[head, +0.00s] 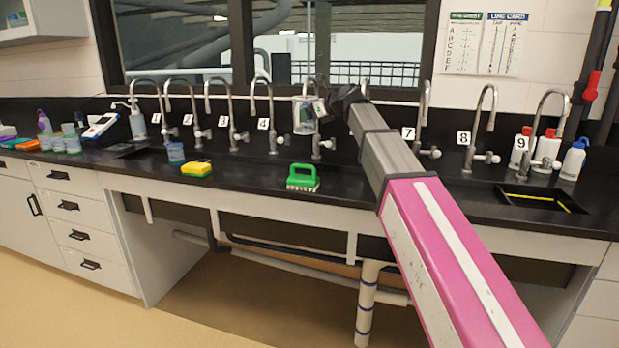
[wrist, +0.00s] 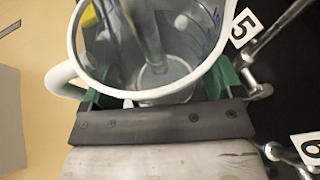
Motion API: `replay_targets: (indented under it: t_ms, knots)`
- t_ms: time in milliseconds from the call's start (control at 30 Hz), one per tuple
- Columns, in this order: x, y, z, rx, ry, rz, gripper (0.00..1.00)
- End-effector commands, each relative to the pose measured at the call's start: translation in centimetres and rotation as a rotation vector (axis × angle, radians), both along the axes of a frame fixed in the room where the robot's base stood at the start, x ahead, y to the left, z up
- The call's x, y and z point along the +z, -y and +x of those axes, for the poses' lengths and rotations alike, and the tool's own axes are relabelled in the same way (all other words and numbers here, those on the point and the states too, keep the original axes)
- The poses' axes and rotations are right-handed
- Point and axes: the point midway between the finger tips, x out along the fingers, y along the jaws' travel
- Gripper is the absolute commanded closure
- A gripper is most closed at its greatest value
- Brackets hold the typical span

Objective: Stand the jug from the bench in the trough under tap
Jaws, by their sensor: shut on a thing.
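My gripper (head: 322,104) is shut on a clear jug (head: 303,120) and holds it raised above the bench in front of the tap at position 5. In the wrist view the jug (wrist: 205,72) shows its white rim, blue markings and a white handle at the left. The gripper's green fingers (wrist: 160,95) lie on either side of it. A metal tap spout (wrist: 145,35) shows across the jug's mouth; I cannot tell whether it is inside or behind. A row of taps (head: 271,100) stands along the back. A trough opening (head: 540,200) shows at the right.
On the black bench (head: 240,165) are a green brush (head: 302,180), a yellow sponge (head: 197,168) and a small blue-tinted beaker (head: 176,153). Wash bottles (head: 573,160) stand at the right. My arm hides tap 6's area. The front bench between brush and sponge is clear.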

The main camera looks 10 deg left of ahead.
Motion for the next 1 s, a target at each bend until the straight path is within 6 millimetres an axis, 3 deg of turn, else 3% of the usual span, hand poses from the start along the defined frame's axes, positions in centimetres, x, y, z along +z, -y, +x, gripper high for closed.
replay_targets:
  t_ms: [167, 500, 700, 1000]
  knots:
    - [-1.2, 0.0, -0.3, -0.005, -0.003, -0.001, 0.39]
    - [-8.6, 0.0, -0.3, -0.005, -0.003, -0.002, 0.39]
    - [-12.1, 0.0, -0.3, -0.004, -0.002, 0.0, 0.39]
    - [-14.0, 0.0, -0.2, -0.004, 0.0, -0.001, 0.39]
